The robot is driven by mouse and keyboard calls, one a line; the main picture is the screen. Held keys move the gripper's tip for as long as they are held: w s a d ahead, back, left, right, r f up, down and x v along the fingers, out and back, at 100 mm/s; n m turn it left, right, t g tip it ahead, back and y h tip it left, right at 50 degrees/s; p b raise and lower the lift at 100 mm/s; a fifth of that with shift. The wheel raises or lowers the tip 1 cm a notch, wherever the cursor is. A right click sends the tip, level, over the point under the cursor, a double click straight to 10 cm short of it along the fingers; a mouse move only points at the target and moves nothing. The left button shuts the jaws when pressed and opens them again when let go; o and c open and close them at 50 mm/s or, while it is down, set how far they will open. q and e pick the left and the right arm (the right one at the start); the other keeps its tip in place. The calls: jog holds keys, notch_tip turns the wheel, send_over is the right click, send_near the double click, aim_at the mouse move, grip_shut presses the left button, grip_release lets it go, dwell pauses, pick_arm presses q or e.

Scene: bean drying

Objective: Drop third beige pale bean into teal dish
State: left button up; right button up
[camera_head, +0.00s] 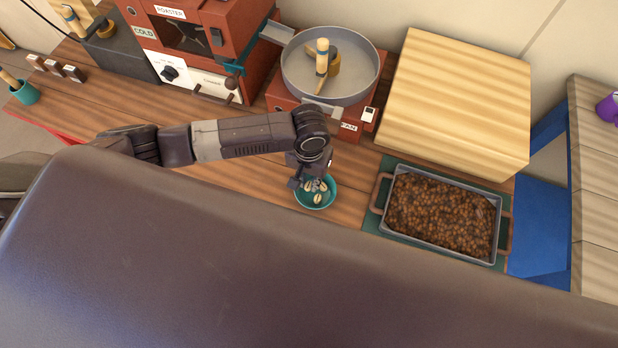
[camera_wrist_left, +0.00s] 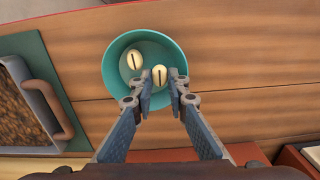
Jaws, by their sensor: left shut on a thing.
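The teal dish (camera_head: 315,207) stands on the wooden table, and it also shows in the left wrist view (camera_wrist_left: 112,83). Pale beige beans show in it or just above it in the head view; one (camera_head: 318,198) lies toward its near side. My left gripper (camera_head: 312,184) points down over the dish. In the left wrist view, one bean (camera_wrist_left: 134,60) lies in the dish clear of the fingers. Another bean (camera_wrist_left: 159,75) shows between the fingertips of my left gripper (camera_wrist_left: 160,82), which is shut on it. The fingers hide part of the dish. My right gripper is not in view.
A tray of brown beans (camera_head: 440,212) sits right of the dish. A pale wooden block (camera_head: 455,100) stands behind the tray. A grey pan (camera_head: 345,95) and a red roaster (camera_head: 190,45) stand at the back. A small teal cup (camera_head: 27,93) is at far left.

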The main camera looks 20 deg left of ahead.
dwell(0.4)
pick_arm(q)
jog(key=o, duration=0.8)
notch_tip(320, 180, up, 12)
dwell(0.9)
